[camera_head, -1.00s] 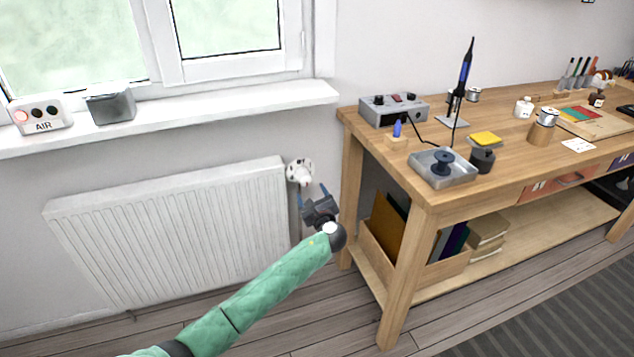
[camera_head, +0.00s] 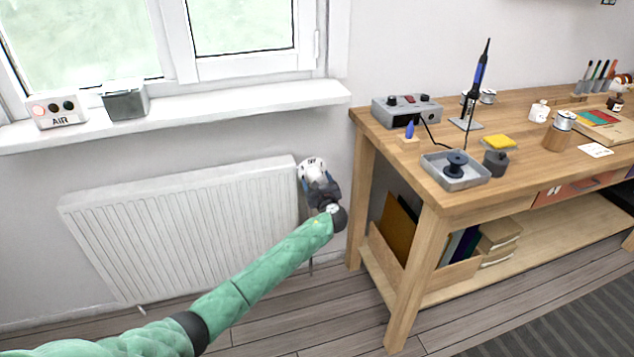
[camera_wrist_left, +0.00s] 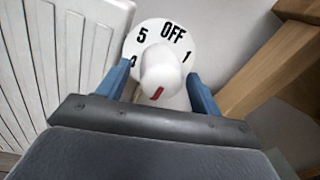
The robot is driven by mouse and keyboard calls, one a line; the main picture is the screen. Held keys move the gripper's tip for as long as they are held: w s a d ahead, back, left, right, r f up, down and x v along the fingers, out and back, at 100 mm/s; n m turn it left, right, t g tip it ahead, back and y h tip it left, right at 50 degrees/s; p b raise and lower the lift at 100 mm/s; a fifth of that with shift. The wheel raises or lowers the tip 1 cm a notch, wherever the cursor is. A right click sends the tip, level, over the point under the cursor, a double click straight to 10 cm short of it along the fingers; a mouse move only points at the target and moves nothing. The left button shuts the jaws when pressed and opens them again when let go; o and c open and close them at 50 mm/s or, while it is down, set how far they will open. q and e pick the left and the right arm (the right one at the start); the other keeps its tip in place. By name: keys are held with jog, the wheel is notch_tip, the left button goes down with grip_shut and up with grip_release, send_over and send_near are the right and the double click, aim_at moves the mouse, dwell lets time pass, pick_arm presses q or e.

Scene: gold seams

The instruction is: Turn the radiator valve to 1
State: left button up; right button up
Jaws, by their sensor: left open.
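The white radiator valve (camera_head: 312,171) is at the upper right corner of the radiator (camera_head: 185,230). In the left wrist view the valve knob (camera_wrist_left: 162,72) stands in front of a round white dial (camera_wrist_left: 135,42) marked OFF, 5 and 1, with other marks partly hidden. A red mark on the knob points down, towards my gripper and away from OFF. My left gripper (camera_wrist_left: 158,90) is open, its blue fingers on either side of the knob. A gap shows between the knob and each finger. In the head view the gripper (camera_head: 318,180) covers the valve's lower part. My right gripper is not in view.
A wooden workbench (camera_head: 400,275) stands close to the right of the valve, its leg near my gripper. The window sill (camera_head: 220,108) runs above the radiator, carrying an AIR box (camera_head: 57,112) and a grey box (camera_head: 125,103). The floor in front is clear.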

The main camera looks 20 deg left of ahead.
pick_arm(q)
jog(key=c, duration=1)
jog(key=shift+n, duration=0.3)
